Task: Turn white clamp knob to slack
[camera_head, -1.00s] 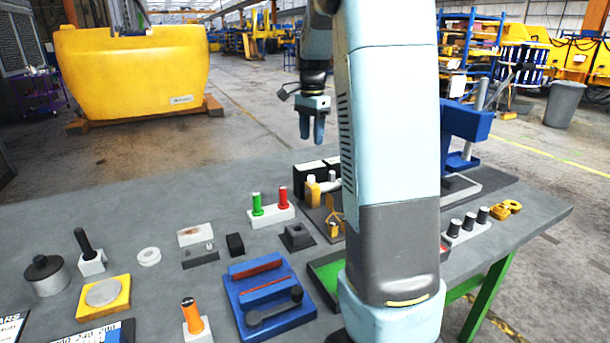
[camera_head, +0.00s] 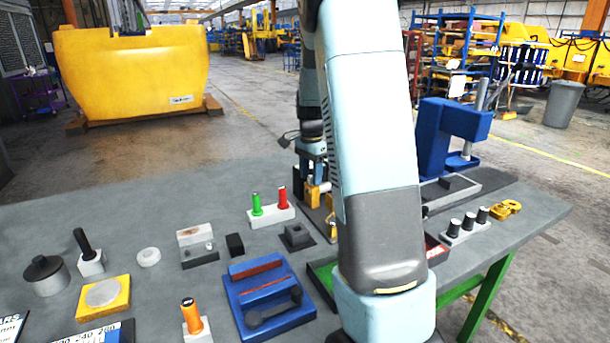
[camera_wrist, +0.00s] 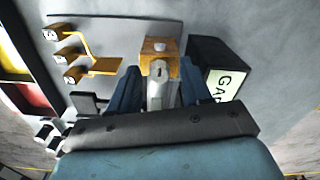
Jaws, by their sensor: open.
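In the wrist view, a pale white knob-like piece (camera_wrist: 157,82) stands in front of an orange-yellow block (camera_wrist: 159,50) with a small white round top. I take the piece to be the clamp knob; its turn position cannot be read. My gripper (camera_wrist: 160,90) is open, with one blue finger on each side of the white piece and no clear contact. In the head view, my gripper (camera_head: 311,182) is low at the yellow block (camera_head: 312,197), fingers pointing down. My arm hides part of this spot, and the white knob cannot be made out there.
A black box with a lettered label (camera_wrist: 222,75) stands close right of my fingers in the wrist view. A yellow bracket (camera_wrist: 92,62) is on the left. In the head view, green and red handles (camera_head: 270,205) and a blue fixture (camera_head: 268,295) stand nearby.

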